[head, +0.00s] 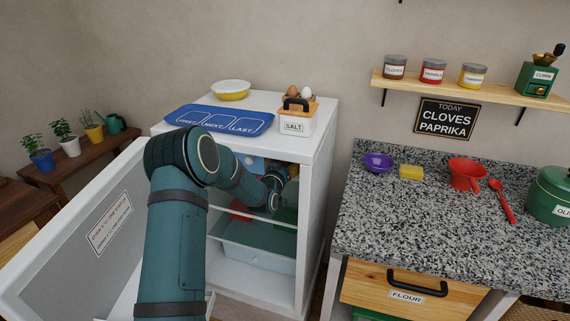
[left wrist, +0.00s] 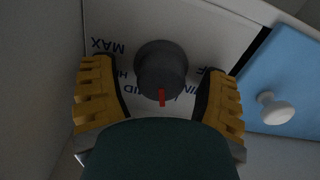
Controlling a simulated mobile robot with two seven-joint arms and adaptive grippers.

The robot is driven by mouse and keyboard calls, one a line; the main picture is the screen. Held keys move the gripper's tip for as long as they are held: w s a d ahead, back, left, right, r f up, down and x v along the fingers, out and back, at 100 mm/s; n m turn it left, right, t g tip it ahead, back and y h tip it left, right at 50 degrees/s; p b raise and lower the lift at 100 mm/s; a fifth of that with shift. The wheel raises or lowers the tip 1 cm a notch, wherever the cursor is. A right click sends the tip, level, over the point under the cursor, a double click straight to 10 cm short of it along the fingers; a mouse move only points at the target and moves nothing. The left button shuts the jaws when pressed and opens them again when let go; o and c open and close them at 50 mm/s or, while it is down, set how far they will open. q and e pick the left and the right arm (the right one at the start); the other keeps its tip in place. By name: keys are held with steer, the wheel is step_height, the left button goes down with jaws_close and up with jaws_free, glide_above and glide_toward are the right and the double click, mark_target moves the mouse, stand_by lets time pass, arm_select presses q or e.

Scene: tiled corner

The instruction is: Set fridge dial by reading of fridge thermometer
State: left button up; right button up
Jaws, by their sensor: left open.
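The white fridge (head: 322,165) stands with its door (head: 70,255) swung open to the left. My left arm reaches inside it, and in the head view my forearm and wrist hide much of the interior. The left wrist view shows the dark grey round dial (left wrist: 160,62) on a white panel. Its red mark points toward the bottom of that picture. The printed words around it appear upside down; MAX is at left, others are partly covered. My left gripper (left wrist: 160,75) is open, one yellow finger on each side of the dial. I cannot make out a thermometer. My right gripper is not in view.
A blue panel with a white knob (left wrist: 275,107) lies right of the dial. Inside the fridge are a shelf and a clear drawer (head: 258,257). A granite counter (head: 420,225) stands right.

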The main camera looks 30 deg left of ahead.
arm_select(q)
steer(key=c, duration=1.2)
steer(key=shift+m+b, duration=0.6)
steer(key=shift+b, duration=0.4)
steer(key=m+b, duration=0.3)
steer(key=b, duration=0.1)
steer(key=shift+d+m+b, duration=0.15)
steer(key=shift+m+b, duration=0.2)
steer(key=shift+m, duration=0.05)
steer(key=shift+r+m+b, duration=0.1)
steer(key=shift+m+b, duration=1.3)
steer(key=shift+m, duration=0.1)
